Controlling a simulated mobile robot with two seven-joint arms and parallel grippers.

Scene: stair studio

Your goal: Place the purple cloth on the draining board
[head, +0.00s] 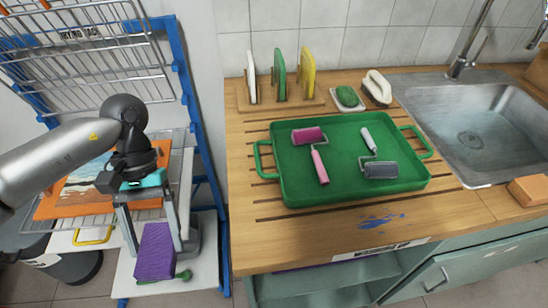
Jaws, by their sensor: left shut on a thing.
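The purple cloth (154,252), a folded block shape, is between the fingers of my left gripper (155,245), which is shut on it. The gripper points down at the left of the view, over the rack's lower white shelf and left of the counter. The draining board (300,238) is the grooved wooden counter in the middle. A green tray (285,185) with two handles lies on it and covers much of its grooves. My right gripper is not in view.
A pink roller (319,165) and a grey roller (380,170) lie in the tray. Upright boards (280,75), a green sponge (347,96) and a brush (377,87) stand behind it. The sink (480,130) is right. Bare wood with a blue paint smear (384,221) lies in front. A blue-framed rack (190,110) stands left.

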